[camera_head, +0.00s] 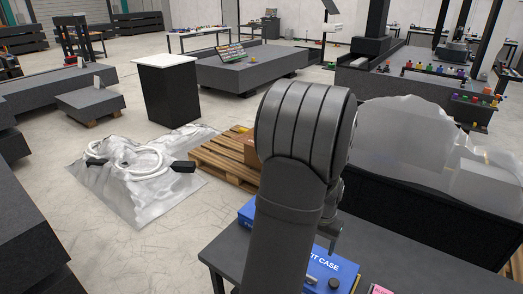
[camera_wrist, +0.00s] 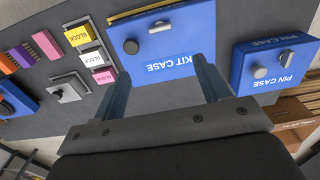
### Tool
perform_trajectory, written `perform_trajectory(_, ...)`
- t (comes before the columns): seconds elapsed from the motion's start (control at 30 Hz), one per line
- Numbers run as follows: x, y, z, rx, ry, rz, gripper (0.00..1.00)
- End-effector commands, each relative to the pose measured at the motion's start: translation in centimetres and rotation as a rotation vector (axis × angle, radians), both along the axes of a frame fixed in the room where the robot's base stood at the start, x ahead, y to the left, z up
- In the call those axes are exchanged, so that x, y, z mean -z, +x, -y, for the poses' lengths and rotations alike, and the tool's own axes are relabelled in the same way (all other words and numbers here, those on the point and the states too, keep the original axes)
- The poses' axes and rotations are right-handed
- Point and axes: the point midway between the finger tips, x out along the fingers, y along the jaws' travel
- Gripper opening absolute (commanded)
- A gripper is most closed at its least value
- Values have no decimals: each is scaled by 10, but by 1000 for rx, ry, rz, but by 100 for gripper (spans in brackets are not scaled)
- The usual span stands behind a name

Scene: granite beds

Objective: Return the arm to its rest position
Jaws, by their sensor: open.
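My gripper (camera_wrist: 163,68) is open, with its two fingers apart and nothing between them, in the wrist view. Beyond the fingers is the blue kit case (camera_wrist: 150,42), its label upside down; I cannot tell the gap between them. In the head view my arm (camera_head: 290,190) rises through the middle and bends at a rounded dark joint. The kit case (camera_head: 335,268) shows right of the arm.
The dark table (camera_head: 225,255) also bears a blue pin case (camera_wrist: 275,62), yellow, white and pink blocks (camera_wrist: 92,57), and a grey knobbed plate (camera_wrist: 68,90). A wooden pallet (camera_head: 222,160) lies behind it. A black bin (camera_head: 430,225) with wrapped contents stands right.

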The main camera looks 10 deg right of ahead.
Motion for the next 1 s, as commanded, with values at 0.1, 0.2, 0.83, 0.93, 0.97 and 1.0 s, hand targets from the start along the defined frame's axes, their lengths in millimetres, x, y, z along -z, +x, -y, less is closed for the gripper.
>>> perform_trajectory(0.1,7,0,0,0,1,-1,69)
perform_trajectory(0.2,20,-1,0,0,2,-4,69)
perform_trajectory(0.83,127,-1,0,1,2,-4,69)
perform_trajectory(0.93,142,-1,0,1,2,-2,69)
perform_trajectory(0.97,146,-1,0,1,2,-4,69)
perform_trajectory(1.0,151,-1,0,1,2,-4,69)
